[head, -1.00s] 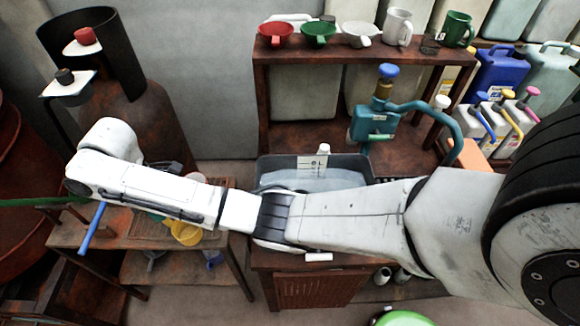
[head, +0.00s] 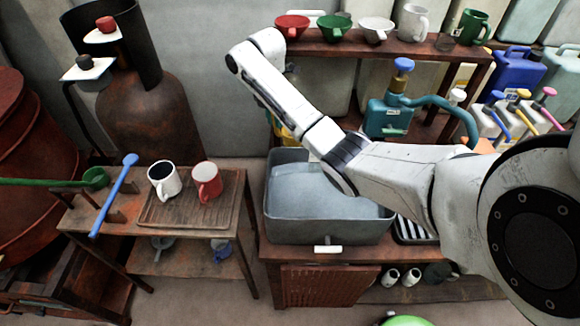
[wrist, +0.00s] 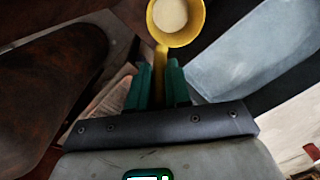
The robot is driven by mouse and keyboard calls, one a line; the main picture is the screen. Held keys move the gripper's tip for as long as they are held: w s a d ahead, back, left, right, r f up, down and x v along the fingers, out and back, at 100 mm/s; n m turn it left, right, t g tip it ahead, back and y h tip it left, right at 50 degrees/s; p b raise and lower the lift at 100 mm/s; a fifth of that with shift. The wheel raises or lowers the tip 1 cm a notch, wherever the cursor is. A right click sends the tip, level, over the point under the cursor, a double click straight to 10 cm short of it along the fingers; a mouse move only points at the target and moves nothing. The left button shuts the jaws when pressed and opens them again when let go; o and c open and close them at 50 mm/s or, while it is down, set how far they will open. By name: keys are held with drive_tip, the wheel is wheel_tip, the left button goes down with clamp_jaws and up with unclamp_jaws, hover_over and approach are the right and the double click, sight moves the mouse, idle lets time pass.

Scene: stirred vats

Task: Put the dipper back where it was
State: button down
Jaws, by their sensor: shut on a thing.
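My gripper (wrist: 160,70) is shut on the handle of the yellow dipper (wrist: 157,56), between its green fingers. The dipper's round cup is ahead of the fingers in the wrist view, with pale contents inside. A blue dipper (head: 116,194) and a green dipper (head: 94,178) rest at the left end of the low side table (head: 238,195).
The grey basin (head: 290,228) holds pale liquid. A wooden tray (head: 158,216) bears a white mug (head: 164,181) with dark contents and a red mug (head: 206,182). Funnels and mugs line the shelf (head: 340,48) behind. A teal pump bottle (head: 388,116) stands right of my arm.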

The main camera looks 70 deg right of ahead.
sight(279, 131)
drive_tip(key=f, duration=0.4)
drive_tip(key=s+f, duration=0.1)
drive_tip(key=f, duration=0.1)
drive_tip(key=shift+d, duration=0.25)
drive_tip(key=shift+w+f, duration=0.1)
drive_tip(key=shift+f, duration=2.1)
drive_tip(key=c, duration=1.1)
unclamp_jaws()
drive_tip(key=shift+o, duration=0.2)
drive_tip(key=r, duration=1)
drive_tip(key=shift+w+r, duration=0.35)
drive_tip(key=shift+r, duration=0.05)
drive_tip(key=shift+a+r+p, duration=0.1)
drive_tip(key=shift+r+p, duration=0.65)
